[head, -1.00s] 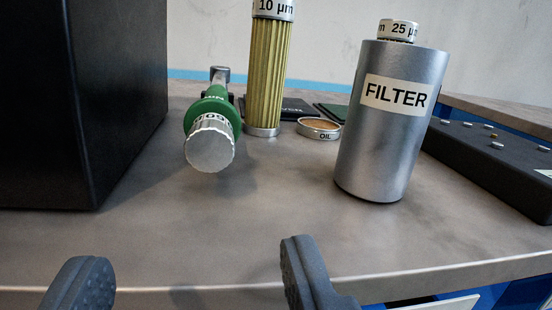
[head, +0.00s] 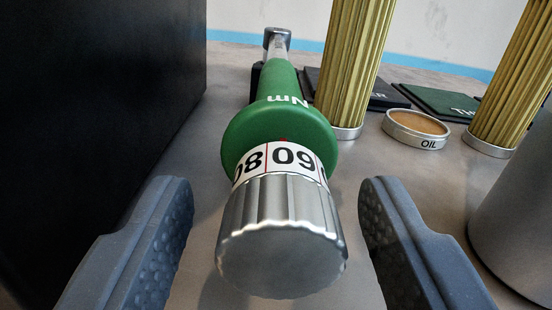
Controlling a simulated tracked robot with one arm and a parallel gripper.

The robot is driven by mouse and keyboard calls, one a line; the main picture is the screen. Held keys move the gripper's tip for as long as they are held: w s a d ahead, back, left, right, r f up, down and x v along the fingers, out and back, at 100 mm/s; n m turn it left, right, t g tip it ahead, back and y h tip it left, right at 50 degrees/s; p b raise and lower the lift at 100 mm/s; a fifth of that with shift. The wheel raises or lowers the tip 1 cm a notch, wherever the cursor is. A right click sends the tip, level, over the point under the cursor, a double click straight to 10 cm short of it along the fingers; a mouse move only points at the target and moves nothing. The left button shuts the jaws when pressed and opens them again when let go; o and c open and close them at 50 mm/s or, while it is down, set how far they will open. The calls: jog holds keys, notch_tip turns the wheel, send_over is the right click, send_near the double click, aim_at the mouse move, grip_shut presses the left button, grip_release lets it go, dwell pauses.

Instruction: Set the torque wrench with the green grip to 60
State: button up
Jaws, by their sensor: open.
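The torque wrench with the green grip (head: 278,92) lies with its knurled silver knob (head: 282,235) towards me. A white scale ring (head: 293,158) sits between the knob and the green collar. It shows what reads as 60 near the top and 80 to its left. A small red mark on the collar is close to the 60; exact alignment is hard to tell. My gripper (head: 277,215) is open, with one finger on each side of the knob and visible gaps to both. The wrench's far end shows a silver head (head: 277,38).
A tall black box (head: 100,100) stands close on the left. To the right are yellow pleated filters (head: 350,65), an oil tin (head: 416,130) and a grey cylinder (head: 510,215). Dark and green flat items (head: 435,100) lie behind. Grey tabletop shows between them.

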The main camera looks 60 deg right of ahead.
jog(key=shift+w+d, duration=0.25)
jog(key=shift+d, duration=0.05)
jog(key=c, duration=1)
jog(key=p, duration=0.3)
jog(key=shift+r+n, duration=0.25)
jog(key=shift+n, duration=0.15)
jog(key=shift+f+n+p, duration=0.15)
jog(key=shift+n+p, duration=0.15)
jog(key=shift+p, duration=0.6)
jog(key=shift+f, duration=0.1)
jog(key=o, duration=1)
